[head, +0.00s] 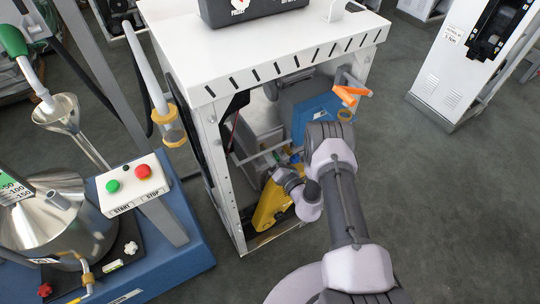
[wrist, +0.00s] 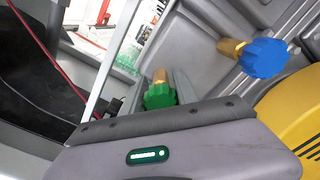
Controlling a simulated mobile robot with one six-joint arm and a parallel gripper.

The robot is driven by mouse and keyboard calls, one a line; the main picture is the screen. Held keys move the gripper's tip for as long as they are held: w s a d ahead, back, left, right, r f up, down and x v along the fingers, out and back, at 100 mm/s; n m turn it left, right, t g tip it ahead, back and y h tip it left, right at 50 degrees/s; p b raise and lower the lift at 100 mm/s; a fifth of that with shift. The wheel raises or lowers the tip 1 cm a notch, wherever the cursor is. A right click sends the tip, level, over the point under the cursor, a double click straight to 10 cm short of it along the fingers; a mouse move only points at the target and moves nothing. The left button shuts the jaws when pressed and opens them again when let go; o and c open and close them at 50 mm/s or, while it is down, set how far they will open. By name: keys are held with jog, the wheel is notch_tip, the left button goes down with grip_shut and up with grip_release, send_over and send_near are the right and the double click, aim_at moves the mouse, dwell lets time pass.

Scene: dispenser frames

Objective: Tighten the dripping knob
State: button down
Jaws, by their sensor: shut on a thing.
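My gripper (wrist: 162,108) reaches in under the white bench top. My gripper is shut on this green knob. A blue knob (wrist: 265,58) on a brass stem is to the upper right, apart from the gripper. I see no drip at either knob. In the head view my wrist covers most of this spot.
The white bench (head: 280,35) has a slotted front edge above the arm. An orange handle (head: 350,94) sticks out at its right. Open floor lies to the right.

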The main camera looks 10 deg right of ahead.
jog(key=shift+f+m+b, duration=0.1)
jog(key=shift+m+b, duration=0.2)
jog(key=shift+m, duration=0.9)
jog(key=c, duration=0.9)
grip_release()
jog(key=shift+c, duration=0.2)
jog(key=p+v, duration=0.5)
jog(key=v, duration=1.2)
jog(key=shift+s, duration=0.2)
